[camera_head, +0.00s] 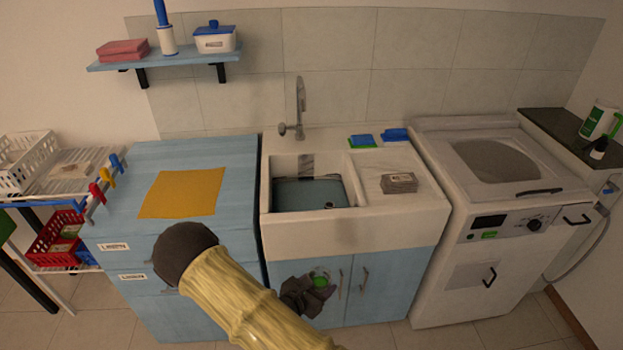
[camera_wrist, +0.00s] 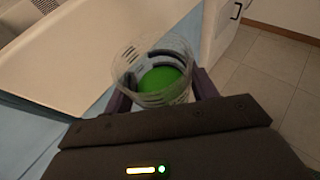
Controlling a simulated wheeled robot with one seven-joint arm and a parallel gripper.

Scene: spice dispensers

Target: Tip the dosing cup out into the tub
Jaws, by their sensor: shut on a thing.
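The dosing cup (camera_wrist: 126,72) is clear with dark marks on its wall and holds something bright green. In the wrist view it sits between the two dark fingers of my gripper (camera_wrist: 158,98), which is shut on it. In the head view my gripper (camera_head: 308,293) is in front of the blue cabinet doors, with the green of the cup (camera_head: 320,281) showing; most of the cup is hidden there. The likely tub is the sink basin (camera_head: 335,202), partly filled with dark water, above and behind my gripper in the picture. The cup is outside it.
A tap (camera_head: 300,110) stands behind the basin. A grey block (camera_head: 399,183) lies on the drainboard, with blue-and-green sponges (camera_head: 361,141) behind. A white washing machine (camera_head: 500,260) stands right. A yellow cloth (camera_head: 181,192) lies on the blue counter (camera_head: 225,155) left.

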